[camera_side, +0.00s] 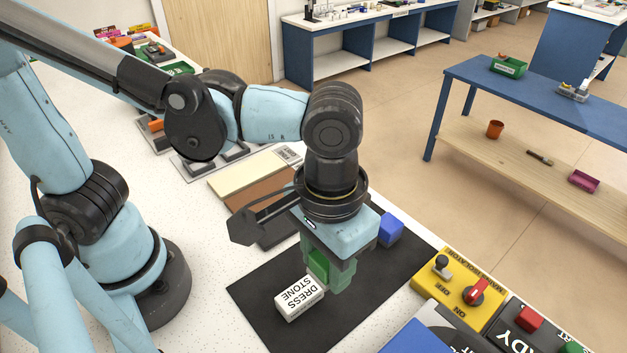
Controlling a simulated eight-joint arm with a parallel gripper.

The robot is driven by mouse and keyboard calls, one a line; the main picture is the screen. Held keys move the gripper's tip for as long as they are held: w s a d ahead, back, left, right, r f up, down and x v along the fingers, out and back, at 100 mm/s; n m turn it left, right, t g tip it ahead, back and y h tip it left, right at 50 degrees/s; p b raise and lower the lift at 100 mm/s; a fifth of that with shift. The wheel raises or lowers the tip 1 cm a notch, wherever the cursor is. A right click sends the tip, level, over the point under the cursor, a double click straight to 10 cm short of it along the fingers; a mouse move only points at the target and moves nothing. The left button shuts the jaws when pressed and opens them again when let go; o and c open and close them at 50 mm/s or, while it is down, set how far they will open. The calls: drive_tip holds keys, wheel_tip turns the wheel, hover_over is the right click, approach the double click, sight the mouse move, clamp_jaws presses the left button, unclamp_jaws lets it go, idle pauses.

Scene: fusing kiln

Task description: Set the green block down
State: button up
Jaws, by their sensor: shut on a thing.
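My gripper (327,277) points down over the black mat (258,322), shut on the green block (317,262). The block is partly hidden by the grey-green fingers. Its height above the mat is hard to judge from this angle. A white block lettered "DRESS STONE" (298,299) lies on the mat just in front of the gripper, close to the fingers in the picture. A blue block (391,228) stands near the mat's back right edge, behind and right of the gripper.
A yellow isolator panel (459,287) with a red switch stands right of the mat. A blue-edged box (425,338) is at the bottom right. Flat boards (250,180) and a dark tool lie behind the mat. The mat's front left part is clear.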

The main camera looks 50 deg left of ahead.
drive_tip(key=shift+s+d+r, duration=0.1)
drive_tip(key=shift+s+d, duration=0.6)
drive_tip(key=shift+s, duration=0.15)
drive_tip(key=w+a+f, duration=0.1)
drive_tip(key=w+f, duration=0.1)
drive_tip(key=w, duration=0.1)
drive_tip(key=w+a+f, duration=0.2)
drive_tip(key=w, duration=0.1)
drive_tip(key=w+a+f, duration=0.2)
drive_tip(key=w+f, duration=0.1)
drive_tip(key=w, duration=0.1)
drive_tip(key=shift+a, duration=0.15)
drive_tip(key=shift+f, duration=2)
drive_tip(key=shift+f, duration=0.15)
drive_tip(key=o, duration=1)
